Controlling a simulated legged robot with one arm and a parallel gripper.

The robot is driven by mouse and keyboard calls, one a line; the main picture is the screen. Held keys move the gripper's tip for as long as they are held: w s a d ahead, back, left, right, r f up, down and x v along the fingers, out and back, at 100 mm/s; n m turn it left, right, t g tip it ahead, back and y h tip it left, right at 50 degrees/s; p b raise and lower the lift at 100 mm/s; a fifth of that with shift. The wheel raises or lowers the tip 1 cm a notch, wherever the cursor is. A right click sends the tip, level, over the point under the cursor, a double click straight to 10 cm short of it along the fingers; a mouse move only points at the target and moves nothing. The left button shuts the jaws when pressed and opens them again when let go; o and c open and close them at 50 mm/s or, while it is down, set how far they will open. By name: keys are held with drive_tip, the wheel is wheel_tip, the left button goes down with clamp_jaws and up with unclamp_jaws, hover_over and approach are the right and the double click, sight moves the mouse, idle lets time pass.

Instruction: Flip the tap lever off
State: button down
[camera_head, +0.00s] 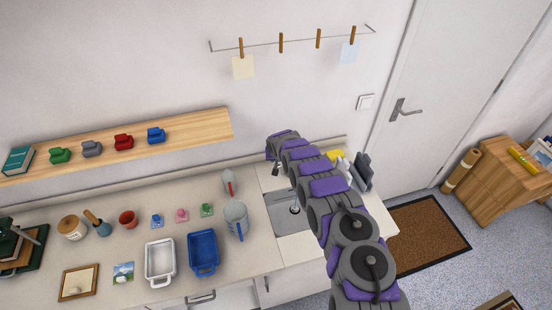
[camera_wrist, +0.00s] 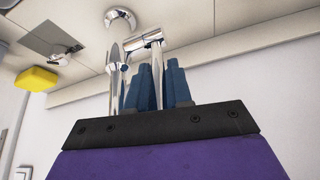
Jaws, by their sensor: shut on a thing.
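The chrome tap (camera_wrist: 116,75) shows close up in the wrist view, which looks tilted over. Its shiny lever (camera_wrist: 157,72) runs down between the two blue fingers of my gripper (camera_wrist: 158,85). The fingers are closed around the lever, and their dark mount hides its lower end. In the head view my arm covers most of the tap above the sink (camera_head: 280,212). The fingertips are hard to make out there. The grey sink basin also shows in the wrist view (camera_wrist: 48,36).
A yellow sponge (camera_head: 335,155) lies behind the arm, near a grey upright item (camera_head: 362,172). A wooden shelf (camera_head: 190,130) is on the wall at left.

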drive_tip(key=c, duration=1.1)
unclamp_jaws()
drive_tip(key=shift+a, duration=0.1)
drive_tip(key=shift+r, duration=0.2)
drive_tip(key=v, duration=1.7)
drive_tip(key=shift+b, duration=0.45)
